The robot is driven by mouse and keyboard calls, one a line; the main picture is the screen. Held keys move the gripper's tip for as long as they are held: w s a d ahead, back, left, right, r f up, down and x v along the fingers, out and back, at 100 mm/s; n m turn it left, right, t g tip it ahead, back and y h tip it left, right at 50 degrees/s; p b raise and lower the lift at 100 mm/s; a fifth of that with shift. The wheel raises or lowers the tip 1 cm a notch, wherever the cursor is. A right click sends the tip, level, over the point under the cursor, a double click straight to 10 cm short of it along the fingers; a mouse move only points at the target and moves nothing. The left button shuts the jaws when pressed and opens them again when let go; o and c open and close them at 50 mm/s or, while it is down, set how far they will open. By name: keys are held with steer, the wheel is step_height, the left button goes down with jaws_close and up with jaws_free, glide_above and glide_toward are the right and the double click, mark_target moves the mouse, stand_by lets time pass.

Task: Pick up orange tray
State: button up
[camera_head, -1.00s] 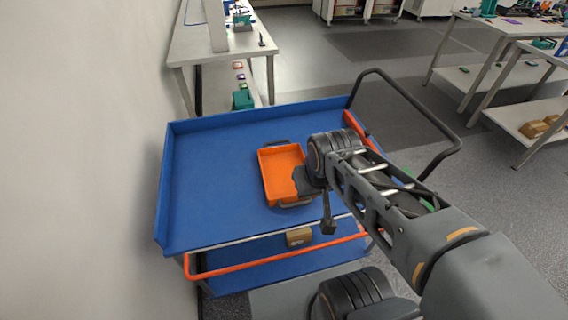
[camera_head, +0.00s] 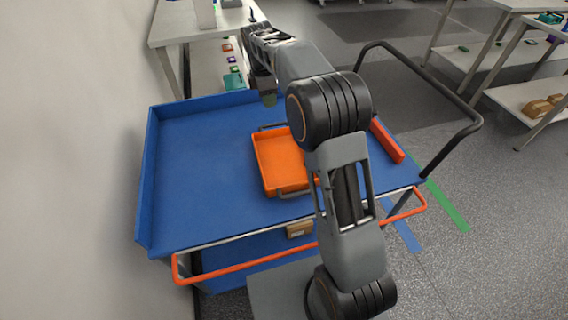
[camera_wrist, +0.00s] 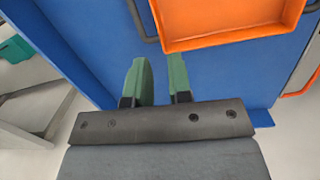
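The orange tray (camera_head: 272,165) lies flat on the blue top of the cart (camera_head: 190,175), with a dark handle at its far end and one at its near end. My arm covers part of its right side in the head view. In the wrist view the tray (camera_wrist: 225,22) is at the top right, empty where visible, with a dark handle (camera_wrist: 140,20) beside it. My gripper (camera_wrist: 159,65) has two green fingers apart with nothing between them. In the head view my gripper (camera_head: 269,99) is beyond the tray's far end and not touching it.
The cart has raised blue edges and a black push handle (camera_head: 470,128) at the right. An orange-red bar-shaped item (camera_head: 388,140) is at its right side. A brown box (camera_head: 299,229) sits on the lower shelf. A white wall stands close at the left. A table is behind.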

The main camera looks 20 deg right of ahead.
step_height(320, 180, down, 2)
steer(key=w+n, duration=0.1)
steer(key=w, duration=0.1)
steer(key=b, duration=0.1)
glide_above(274, 131)
steer(key=f, duration=0.7)
steer(key=shift+w+a, duration=0.25)
steer(key=shift+a, duration=0.05)
steer(key=shift+s+d+f+b, duration=0.1)
steer(key=shift+f+b, duration=0.05)
steer(key=shift+f, duration=0.95)
steer(key=shift+d+f+b, duration=0.15)
steer(key=shift+f+b, duration=0.05)
steer(key=shift+f, duration=0.85)
steer(key=shift+s+d+f+b, duration=0.1)
steer(key=shift+f+b, duration=0.05)
steer(key=shift+f, duration=0.95)
jaws_close()
steer(key=shift+r, duration=0.1)
